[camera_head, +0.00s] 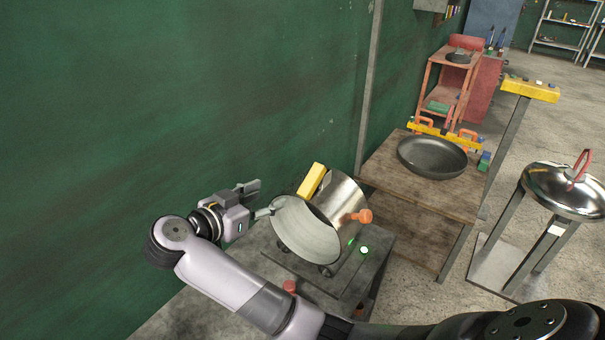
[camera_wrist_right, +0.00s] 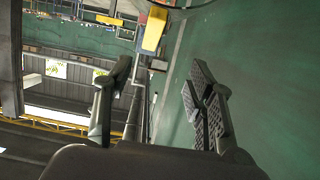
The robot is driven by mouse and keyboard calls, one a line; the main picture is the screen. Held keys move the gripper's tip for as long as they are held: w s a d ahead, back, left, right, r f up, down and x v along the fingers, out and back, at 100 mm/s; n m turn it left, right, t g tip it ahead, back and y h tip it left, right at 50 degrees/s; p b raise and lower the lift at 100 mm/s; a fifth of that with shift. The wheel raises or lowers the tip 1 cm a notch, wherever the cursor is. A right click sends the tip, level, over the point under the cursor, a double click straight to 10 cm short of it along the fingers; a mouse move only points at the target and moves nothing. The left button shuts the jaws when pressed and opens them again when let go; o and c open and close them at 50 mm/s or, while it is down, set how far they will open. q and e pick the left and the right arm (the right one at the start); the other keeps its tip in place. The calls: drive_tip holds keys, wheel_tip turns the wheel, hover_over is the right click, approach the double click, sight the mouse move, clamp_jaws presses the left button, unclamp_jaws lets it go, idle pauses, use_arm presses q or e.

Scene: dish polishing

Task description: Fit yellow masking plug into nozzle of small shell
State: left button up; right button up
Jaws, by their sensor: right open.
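A shiny metal shell (camera_head: 341,197) lies tilted on a grey stand, its pale dished end (camera_head: 305,232) facing the front left. An orange knob-like piece (camera_head: 358,216) sticks out at its right; I cannot tell whether it covers a nozzle. A yellow block (camera_head: 312,180) stands against the shell's upper left; it may also be the yellow piece in the right wrist view (camera_wrist_right: 154,30). I cannot make out a yellow masking plug for certain. My right gripper (camera_head: 261,199) is open just left of the shell, with nothing between its fingers in the right wrist view (camera_wrist_right: 158,82). My left gripper is out of view.
The grey stand (camera_head: 345,285) bears a lit green button (camera_head: 364,250). A green wall (camera_head: 180,100) rises close behind my gripper. To the right are a wooden table (camera_head: 385,180) with a dark pan (camera_head: 432,157), a yellow-topped post (camera_head: 530,88) and a polished lid (camera_head: 565,190).

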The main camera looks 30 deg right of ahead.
drive_tip(key=d+p, duration=0.1)
drive_tip(key=d, duration=0.3)
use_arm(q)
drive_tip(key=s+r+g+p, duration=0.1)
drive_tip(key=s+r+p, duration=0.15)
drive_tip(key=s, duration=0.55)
use_arm(e)
approach(310, 180)
drive_tip(key=w+d, duration=0.2)
drive_tip(key=d, duration=0.1)
drive_tip(key=shift+s+d+f, duration=0.1)
drive_tip(key=shift+d+f, duration=0.45)
drive_tip(key=shift+f, duration=0.05)
drive_tip(key=shift+w+d+p, duration=0.25)
drive_tip(key=shift+d+p, duration=0.7)
drive_tip(key=shift+p, duration=0.05)
drive_tip(key=shift+f+p+x, duration=0.25)
drive_tip(key=shift+p+x, duration=0.15)
drive_tip(key=shift+x, duration=0.85)
drive_tip(key=shift+w+d+f, duration=0.15)
drive_tip(key=shift+d+f, duration=0.1)
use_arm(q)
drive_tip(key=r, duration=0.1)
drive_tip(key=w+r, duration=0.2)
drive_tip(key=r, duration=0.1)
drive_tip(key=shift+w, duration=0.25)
use_arm(e)
drive_tip(key=shift+a, duration=0.1)
